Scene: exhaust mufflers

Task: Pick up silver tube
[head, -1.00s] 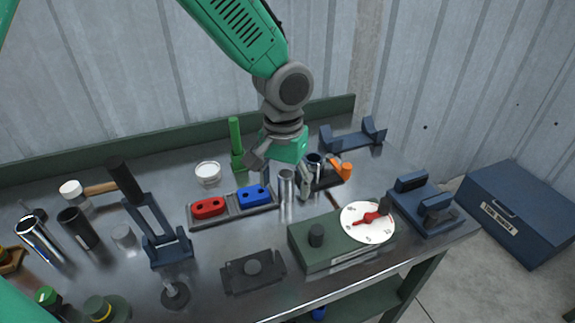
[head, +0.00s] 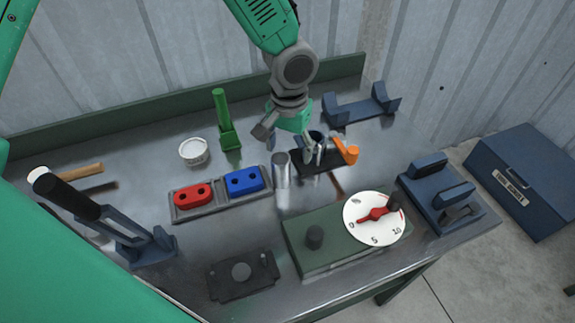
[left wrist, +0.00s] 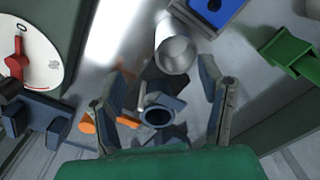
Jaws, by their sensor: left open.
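The silver tube (head: 281,172) stands upright on the metal bench, right of the blue block. In the left wrist view the silver tube (left wrist: 170,42) shows its open end, beyond the fingertips. My left gripper (head: 286,138) is open and empty, behind and above the tube in the head view. Its two fingers (left wrist: 165,85) are spread in the wrist view, with a dark tube (left wrist: 158,114) in a holder below and between them. That dark tube also shows in the head view (head: 317,143), close to the right finger. My right gripper is not in view.
Left of the tube is a tray with a red block (head: 193,195) and a blue block (head: 243,181). A green upright piece (head: 226,125) stands behind. An orange part (head: 347,150) and a green box with a dial (head: 376,216) are to the right.

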